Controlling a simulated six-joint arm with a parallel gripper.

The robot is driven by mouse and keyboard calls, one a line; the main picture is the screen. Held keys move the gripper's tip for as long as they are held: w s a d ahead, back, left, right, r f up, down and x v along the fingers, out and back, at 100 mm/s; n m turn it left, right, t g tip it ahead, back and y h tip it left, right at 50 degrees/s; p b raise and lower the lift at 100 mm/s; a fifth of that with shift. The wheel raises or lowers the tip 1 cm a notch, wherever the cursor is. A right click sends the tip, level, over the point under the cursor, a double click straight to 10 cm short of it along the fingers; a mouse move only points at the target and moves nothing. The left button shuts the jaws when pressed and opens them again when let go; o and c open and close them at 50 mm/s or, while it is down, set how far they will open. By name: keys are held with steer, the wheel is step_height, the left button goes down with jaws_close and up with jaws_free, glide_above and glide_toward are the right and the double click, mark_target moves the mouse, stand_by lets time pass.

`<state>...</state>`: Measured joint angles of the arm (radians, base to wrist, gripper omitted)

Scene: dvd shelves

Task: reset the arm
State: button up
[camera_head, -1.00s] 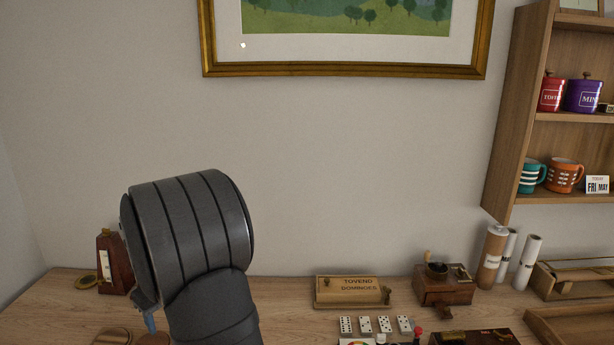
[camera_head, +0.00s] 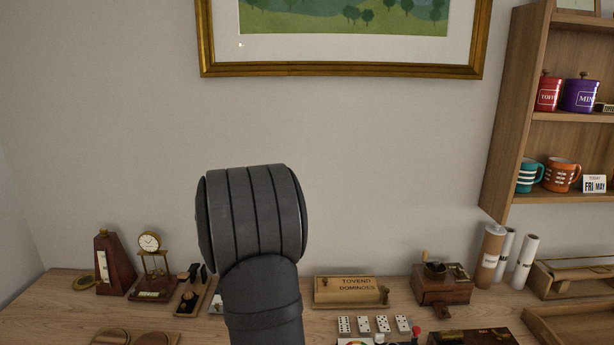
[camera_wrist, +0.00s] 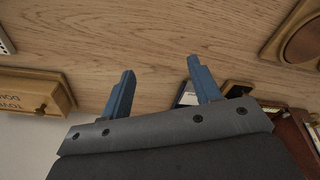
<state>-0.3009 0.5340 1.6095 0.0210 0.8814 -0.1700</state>
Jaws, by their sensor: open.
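My gripper (camera_wrist: 157,82) shows in the wrist view with its two blue fingers spread apart and nothing between them. Bare wooden tabletop (camera_wrist: 150,35) lies beyond the fingertips. In the head view my dark grey arm rises in front of the table, left of the middle, and the gripper itself is hidden there. The arm covers part of the table and the wall behind it.
On the table (camera_head: 60,315) stand a metronome (camera_head: 115,265), a small clock (camera_head: 150,255), a dominoes box (camera_head: 349,291), a coffee grinder (camera_head: 442,290) and rolled tubes (camera_head: 491,257). A wall shelf (camera_head: 508,150) with mugs is at right. A framed picture (camera_head: 340,70) hangs above.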

steer(key=d+f+m, duration=0.1)
steer(key=d, duration=0.4)
steer(key=d+f+m, duration=0.1)
steer(key=d+m, duration=0.1)
steer(key=d, duration=0.3)
steer(key=d+f+m, duration=0.1)
steer(key=d+m, duration=0.1)
steer(key=d, duration=0.4)
steer(key=shift+w+d+f+h, duration=0.1)
steer(key=shift+w+f+h, duration=0.1)
steer(key=shift+w+h, duration=0.1)
steer(key=shift+w+a+r, duration=0.1)
steer(key=shift+w+a, duration=0.2)
steer(key=shift+a, duration=0.6)
steer(key=shift+w+a+r, duration=0.1)
steer(key=shift+a, duration=0.2)
steer(key=shift+o, duration=0.2)
